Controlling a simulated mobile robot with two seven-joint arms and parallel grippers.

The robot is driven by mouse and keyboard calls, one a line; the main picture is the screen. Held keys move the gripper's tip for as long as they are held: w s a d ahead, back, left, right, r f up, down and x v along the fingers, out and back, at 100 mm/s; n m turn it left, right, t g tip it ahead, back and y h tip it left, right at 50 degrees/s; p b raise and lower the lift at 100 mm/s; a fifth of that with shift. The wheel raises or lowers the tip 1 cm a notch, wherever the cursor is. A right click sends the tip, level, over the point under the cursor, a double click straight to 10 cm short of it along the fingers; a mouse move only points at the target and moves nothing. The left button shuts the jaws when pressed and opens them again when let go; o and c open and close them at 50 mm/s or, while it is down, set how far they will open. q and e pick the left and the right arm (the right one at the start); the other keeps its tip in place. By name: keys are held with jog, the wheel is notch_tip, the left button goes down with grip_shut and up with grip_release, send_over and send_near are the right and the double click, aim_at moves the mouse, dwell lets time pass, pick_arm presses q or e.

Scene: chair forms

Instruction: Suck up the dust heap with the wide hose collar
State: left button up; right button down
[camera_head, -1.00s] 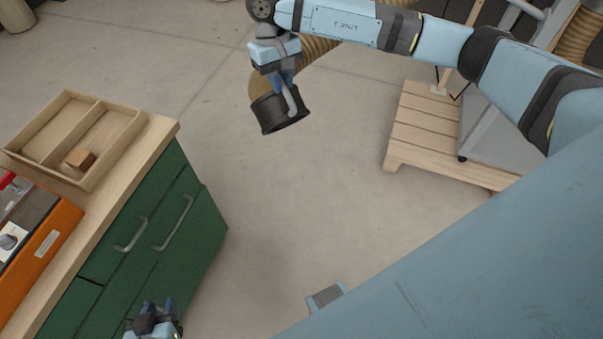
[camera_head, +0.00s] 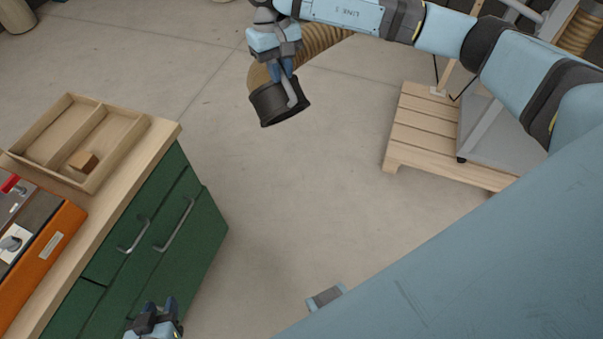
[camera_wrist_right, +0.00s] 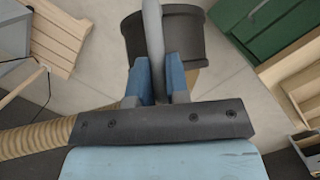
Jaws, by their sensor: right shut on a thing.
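The wide hose collar (camera_head: 278,105) is a dark, broad cylinder with a grey handle, at the end of a tan ribbed hose (camera_head: 310,42). My right gripper (camera_head: 284,76) is shut on its handle and holds the collar above the floor. In the right wrist view my right gripper (camera_wrist_right: 160,82) has its blue fingers on both sides of the handle, with the collar (camera_wrist_right: 190,38) beyond. My left gripper (camera_head: 158,308) is at the bottom left by the green cabinet, fingers apart and empty. I see no dust heap in either view.
A green cabinet (camera_head: 165,250) with a wooden top stands at left. It bears a divided wooden tray (camera_head: 65,117) with a small brown block (camera_head: 82,161) and an orange machine (camera_head: 45,245). A wooden pallet (camera_head: 425,140) lies at right. The floor between is clear.

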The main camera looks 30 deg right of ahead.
jog(key=shift+r+p, duration=0.75)
jog(key=shift+r, duration=2.3)
